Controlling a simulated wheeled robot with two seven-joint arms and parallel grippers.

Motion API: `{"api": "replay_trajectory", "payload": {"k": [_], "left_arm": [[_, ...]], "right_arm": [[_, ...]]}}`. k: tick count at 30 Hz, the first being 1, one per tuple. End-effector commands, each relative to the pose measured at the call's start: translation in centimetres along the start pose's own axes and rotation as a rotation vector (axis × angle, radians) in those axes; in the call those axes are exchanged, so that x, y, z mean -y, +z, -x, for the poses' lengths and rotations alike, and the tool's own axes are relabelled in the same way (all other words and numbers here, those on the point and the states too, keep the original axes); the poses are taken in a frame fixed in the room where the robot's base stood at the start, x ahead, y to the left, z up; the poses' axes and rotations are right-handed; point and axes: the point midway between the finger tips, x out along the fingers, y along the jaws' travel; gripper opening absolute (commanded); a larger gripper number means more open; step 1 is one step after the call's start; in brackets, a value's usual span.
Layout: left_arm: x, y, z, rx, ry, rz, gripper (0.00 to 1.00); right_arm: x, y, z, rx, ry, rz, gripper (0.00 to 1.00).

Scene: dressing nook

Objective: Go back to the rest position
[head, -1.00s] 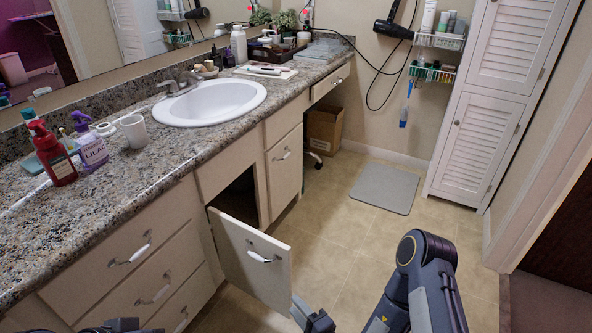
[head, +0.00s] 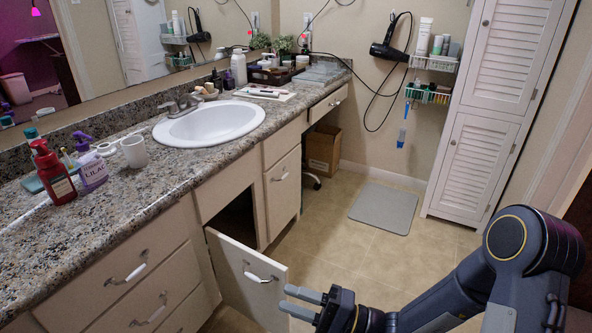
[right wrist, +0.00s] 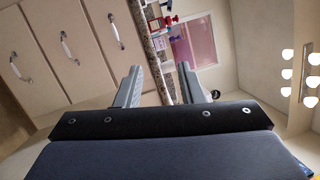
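My right gripper (head: 287,299) is in front of the open cabinet door (head: 236,272), close to its right edge in the head view. I cannot tell whether it touches the door. In the right wrist view its two fingers stand apart with nothing between them (right wrist: 160,66). The door hangs open under the sink, with a white handle (head: 260,276) on its face and a dark opening behind it. My left gripper is not in view.
A grey mat (head: 384,208) lies on the floor. A white louvred cabinet (head: 478,162) stands at the back right.

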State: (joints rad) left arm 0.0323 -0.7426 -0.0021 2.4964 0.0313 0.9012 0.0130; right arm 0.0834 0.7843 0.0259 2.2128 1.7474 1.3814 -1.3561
Motion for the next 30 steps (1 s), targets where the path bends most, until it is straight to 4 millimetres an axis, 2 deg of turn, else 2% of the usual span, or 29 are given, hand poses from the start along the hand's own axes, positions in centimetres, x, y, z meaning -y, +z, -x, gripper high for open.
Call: {"api": "replay_trajectory", "payload": {"k": [1,4,9,12,16,21,30], "left_arm": [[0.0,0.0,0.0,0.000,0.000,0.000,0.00],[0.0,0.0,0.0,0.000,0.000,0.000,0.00],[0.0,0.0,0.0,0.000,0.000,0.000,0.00],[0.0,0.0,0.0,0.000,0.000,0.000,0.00],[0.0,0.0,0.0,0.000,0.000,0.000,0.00],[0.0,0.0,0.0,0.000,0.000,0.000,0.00],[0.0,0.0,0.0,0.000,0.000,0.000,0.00]], "right_arm": [[2.1,1.8,0.5,0.077,0.040,0.032,0.35],[4.2,5.5,1.9,0.210,0.165,0.068,0.35],[5.3,10.4,5.8,0.322,0.454,0.156,0.35],[5.2,12.1,8.8,0.310,0.648,0.223,0.35],[4.8,12.9,12.9,0.214,0.888,0.320,0.35],[5.1,12.6,17.2,0.034,1.097,0.421,0.35],[6.8,11.6,22.5,-0.272,1.282,0.558,0.35]]}}
